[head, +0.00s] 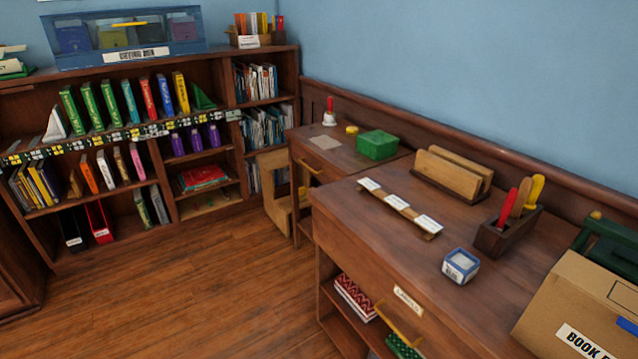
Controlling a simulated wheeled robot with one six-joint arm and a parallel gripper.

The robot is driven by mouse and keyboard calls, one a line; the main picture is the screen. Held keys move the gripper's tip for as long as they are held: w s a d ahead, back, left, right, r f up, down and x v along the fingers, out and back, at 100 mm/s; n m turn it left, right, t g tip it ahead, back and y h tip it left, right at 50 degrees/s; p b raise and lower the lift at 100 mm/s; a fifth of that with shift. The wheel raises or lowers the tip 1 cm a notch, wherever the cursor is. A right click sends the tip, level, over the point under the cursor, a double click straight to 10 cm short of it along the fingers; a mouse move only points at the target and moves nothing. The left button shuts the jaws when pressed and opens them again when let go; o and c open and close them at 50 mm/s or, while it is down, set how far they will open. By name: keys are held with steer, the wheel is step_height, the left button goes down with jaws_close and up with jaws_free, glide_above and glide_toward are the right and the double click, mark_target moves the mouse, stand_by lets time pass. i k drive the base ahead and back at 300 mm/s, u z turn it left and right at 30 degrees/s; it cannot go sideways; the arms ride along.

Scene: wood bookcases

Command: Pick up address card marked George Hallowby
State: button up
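Three white cards sit in a row on a thin wooden strip (412,213) on the desk at the right: a far one (369,184), a middle one (397,201) and a near one (428,223). Their print is too small to read, so I cannot tell which, if any, bears the name George Hallowby. The cards lie apart from each other and nothing covers them. My gripper is not in view.
The wooden desk (355,222) also holds a blue-and-white box (460,266), a wooden rack (453,172), a pen holder (505,236) and a cardboard box (575,295). A green box (377,145) stands on the farther desk. Bookcases line the back; open floor (200,285) lies left.

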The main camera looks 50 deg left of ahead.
mark_target(369, 183)
steer(key=u, duration=1.2)
steer(key=k, duration=0.4)
steer(key=u, duration=1.2)
steer(key=i, duration=1.95)
steer(key=z, duration=0.75)
steer(key=i, duration=0.6)
steer(key=z, duration=1.1)
steer(key=i, duration=0.35)
steer(key=z, duration=0.25)
